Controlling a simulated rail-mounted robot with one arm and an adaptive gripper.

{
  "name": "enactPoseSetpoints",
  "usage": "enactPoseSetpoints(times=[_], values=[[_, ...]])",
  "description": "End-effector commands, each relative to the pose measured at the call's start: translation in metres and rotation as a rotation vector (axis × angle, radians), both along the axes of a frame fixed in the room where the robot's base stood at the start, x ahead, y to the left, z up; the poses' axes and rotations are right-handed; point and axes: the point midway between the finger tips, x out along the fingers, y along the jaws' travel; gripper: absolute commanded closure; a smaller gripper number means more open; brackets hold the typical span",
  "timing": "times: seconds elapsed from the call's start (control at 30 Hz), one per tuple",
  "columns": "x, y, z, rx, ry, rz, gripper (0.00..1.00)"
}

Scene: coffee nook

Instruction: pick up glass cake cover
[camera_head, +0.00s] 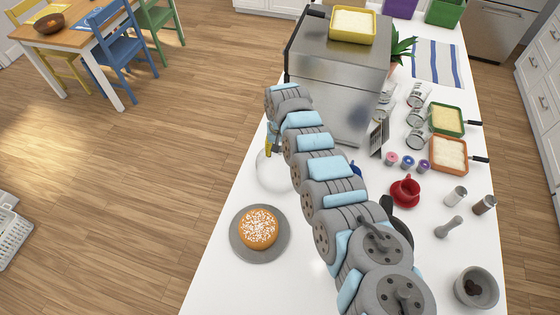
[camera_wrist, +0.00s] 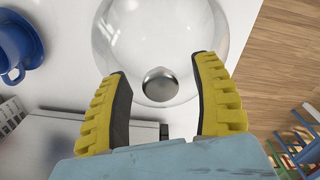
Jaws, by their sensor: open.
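The glass cake cover (camera_head: 270,173) is a clear dome standing on the white counter, partly behind my arm in the head view. In the wrist view the cover (camera_wrist: 112,35) is seen from above, with a round metal knob (camera_wrist: 160,85) at its centre. My gripper (camera_wrist: 161,72) has its two yellow fingers apart, with the knob between them in the picture and nothing held. I cannot tell how far the fingertips are above the knob. In the head view my gripper (camera_head: 268,150) is mostly hidden, with a bit of yellow showing by the dome.
A cake on a grey plate (camera_head: 238,246) stands near the counter's left edge. A metal oven (camera_head: 340,85) stands behind the dome. A blue cup (camera_wrist: 16,45) is beside it, mostly hidden in the head view. A red cup (camera_head: 405,190) and several jars stand to the right.

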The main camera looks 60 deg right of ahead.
Motion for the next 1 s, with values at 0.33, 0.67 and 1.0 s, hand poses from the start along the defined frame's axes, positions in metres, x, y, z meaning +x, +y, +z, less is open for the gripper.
enactPoseSetpoints(times=[0.33, 0.67, 1.0], values=[[0.000, 0.000, -0.001, -0.001, -0.002, 0.000, 0.62], [0.001, 0.000, 0.000, -0.001, -0.002, 0.000, 1.00], [0.002, -0.001, 0.010, -0.005, -0.005, 0.002, 1.00]])
